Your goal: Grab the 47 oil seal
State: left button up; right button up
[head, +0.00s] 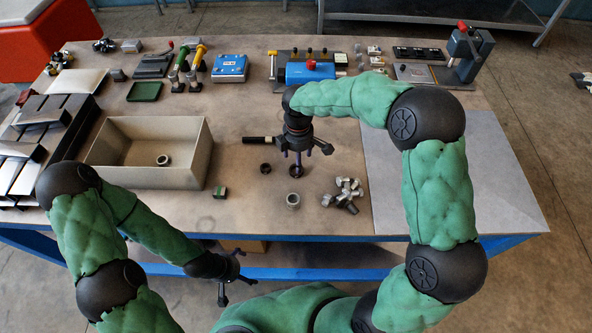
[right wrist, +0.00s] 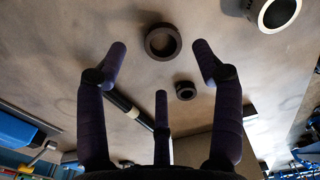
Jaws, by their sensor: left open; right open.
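A thick dark ring (right wrist: 163,41), which looks like the oil seal, lies flat on the table between and beyond my open right fingertips in the right wrist view; no size mark is readable. In the head view this ring (head: 294,170) shows under my right gripper (head: 299,155), partly hidden by its fingers. A smaller dark ring (head: 265,168) lies to its left and also shows in the right wrist view (right wrist: 186,91). My right gripper (right wrist: 160,70) is open and empty, pointing down above the table. My left gripper (head: 230,280) is open and empty in front of the table edge.
A metal ring (head: 293,200) and a pile of bolts (head: 346,194) lie nearer the front. A dark rod (head: 261,140) lies behind the rings. A beige bin (head: 199,163) with a ring inside stands left. A green block (head: 220,193) lies near the bin.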

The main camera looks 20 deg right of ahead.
jog(key=shift+s+a+f, duration=0.1)
jog(key=shift+f, duration=0.4)
notch_tip(320, 180, down, 4)
jog(key=shift+a+f+b, duration=0.15)
jog(key=shift+f+b, duration=0.05)
jog(key=shift+b, duration=0.35)
jog(key=c, duration=1)
